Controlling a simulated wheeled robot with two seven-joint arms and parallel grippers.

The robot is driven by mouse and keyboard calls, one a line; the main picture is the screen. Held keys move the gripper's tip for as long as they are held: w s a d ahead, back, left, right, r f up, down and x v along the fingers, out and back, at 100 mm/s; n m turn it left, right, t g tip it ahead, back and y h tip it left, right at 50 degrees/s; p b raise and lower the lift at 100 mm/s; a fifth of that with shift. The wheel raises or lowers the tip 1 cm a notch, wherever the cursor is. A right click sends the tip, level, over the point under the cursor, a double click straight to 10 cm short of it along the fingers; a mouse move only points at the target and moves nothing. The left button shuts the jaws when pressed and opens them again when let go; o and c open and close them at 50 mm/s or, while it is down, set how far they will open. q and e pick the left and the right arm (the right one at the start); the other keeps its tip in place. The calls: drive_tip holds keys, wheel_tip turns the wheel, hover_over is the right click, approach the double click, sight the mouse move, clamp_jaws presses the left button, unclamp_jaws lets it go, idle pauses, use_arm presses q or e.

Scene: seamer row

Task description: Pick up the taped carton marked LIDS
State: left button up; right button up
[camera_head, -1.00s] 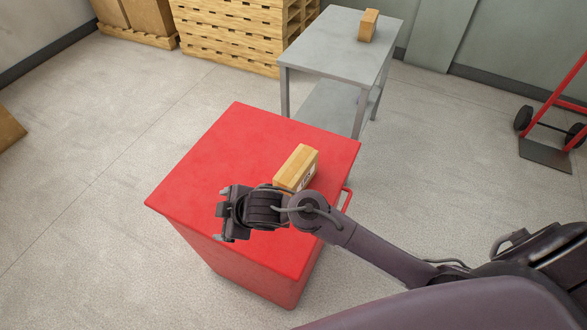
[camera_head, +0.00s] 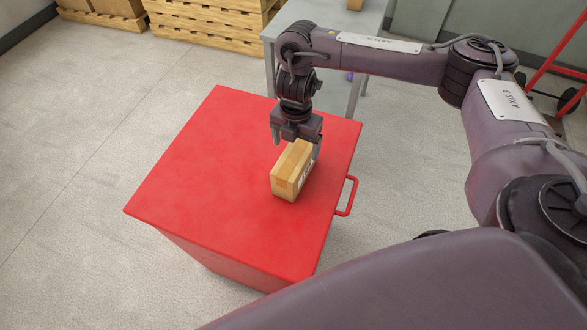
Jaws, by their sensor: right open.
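The taped carton (camera_head: 287,172) is a small tan box with a strip of tape and a white label on its right side. The label is too small and slanted to read. It sits on the red cabinet top (camera_head: 210,170), right of its middle. My right gripper (camera_head: 295,146) points down at the far end of the carton. Its jaws are open, one finger at the left and one at the right of the box's far end. I cannot tell whether they touch it. My left gripper is out of view.
A red handle (camera_head: 347,196) sticks out from the cabinet's right side. A grey table (camera_head: 362,22) stands behind, partly hidden by my right arm, with a bit of another box (camera_head: 355,4) on it. Wooden pallets (camera_head: 215,22) stand at the back. A red hand truck (camera_head: 560,62) is at the far right.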

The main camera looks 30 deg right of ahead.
sight(295, 163)
drive_tip(key=shift+s+f+b, duration=0.15)
drive_tip(key=shift+f+b, duration=0.15)
drive_tip(key=shift+f, duration=0.55)
drive_tip(key=f+b, duration=0.1)
drive_tip(key=f, duration=0.1)
drive_tip(key=f+b, duration=0.1)
drive_tip(key=f, duration=0.2)
drive_tip(key=shift+s+a+f, duration=0.15)
drive_tip(key=shift+a+f, duration=0.05)
drive_tip(key=shift+f, duration=0.6)
drive_tip(key=shift+c, duration=0.7)
drive_tip(key=shift+r, duration=0.1)
drive_tip(key=c, duration=1.3)
drive_tip(key=shift+r, duration=0.15)
